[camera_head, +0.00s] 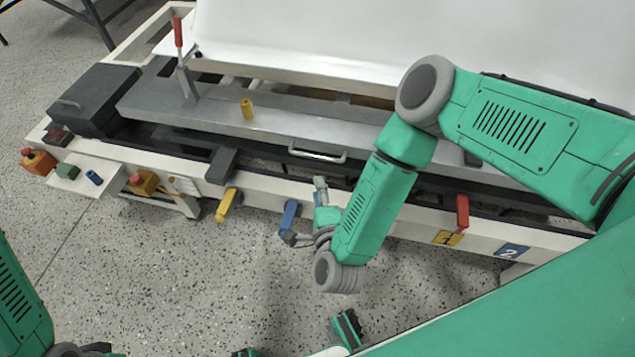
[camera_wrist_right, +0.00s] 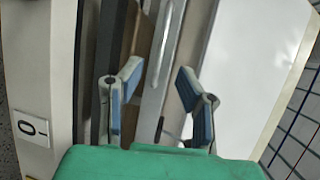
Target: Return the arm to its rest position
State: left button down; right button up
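My right arm (camera_head: 375,205) comes in from the right, bent at the elbow, with its forearm hanging down over the machine's front edge. My right gripper (camera_head: 305,212) is in front of the front rail near a blue lever (camera_head: 288,217); whether they touch cannot be told. In the right wrist view the gripper (camera_wrist_right: 160,95) has its two blue-padded fingers spread apart, with nothing held between them. A part of my left arm (camera_head: 20,300) shows at the lower left corner; its gripper is not visible.
A white tub shell (camera_head: 400,35) lies behind a grey beam (camera_head: 260,120) with a handle (camera_head: 317,155). A red-handled lever (camera_head: 180,55), a yellow lever (camera_head: 227,205) and a red lever (camera_head: 462,213) stick out. Speckled floor (camera_head: 190,290) in front is largely clear.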

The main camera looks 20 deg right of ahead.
jog(key=shift+d, duration=0.2)
jog(key=s+f+n+g+y, duration=0.45)
jog(key=s+n+g, duration=0.3)
jog(key=n, duration=0.55)
jog(key=s+d+r+n+g, duration=0.2)
jog(key=s+d+n+g, duration=0.1)
jog(key=s+d, duration=0.3)
jog(key=s+d+r+n+g+h, duration=0.1)
jog(key=s+d+n+g, duration=0.3)
jog(key=s, duration=0.6)
jog(key=shift+d+r+n, duration=0.45)
jog(key=shift+d+n, duration=0.35)
jog(key=shift+d, duration=0.25)
jog(key=shift+s+g+h, duration=0.15)
jog(key=shift+g+h, duration=0.1)
